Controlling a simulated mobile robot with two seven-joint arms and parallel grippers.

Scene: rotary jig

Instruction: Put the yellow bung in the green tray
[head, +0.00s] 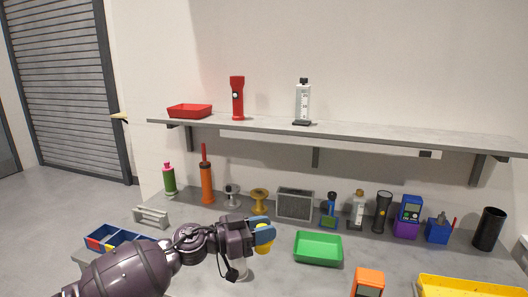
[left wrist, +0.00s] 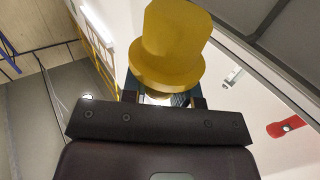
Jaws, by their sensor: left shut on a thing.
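My left gripper (head: 262,234) is shut on the yellow bung (head: 264,238) and holds it above the table, left of the green tray. In the left wrist view the yellow bung (left wrist: 170,45) fills the space at the fingertips (left wrist: 165,98), its stepped shape plain to see. The green tray (head: 318,249) lies on the table to the right of the gripper, and its inside looks empty. The bung is apart from the tray. My right gripper is in neither view.
An orange device (head: 368,282) and a yellow tray (head: 470,285) lie at the front right. A grey speaker-like box (head: 295,204), a blue tool (head: 331,211) and a black torch (head: 382,212) stand behind the green tray. A shelf (head: 340,132) runs above. A blue divided box (head: 120,240) is at left.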

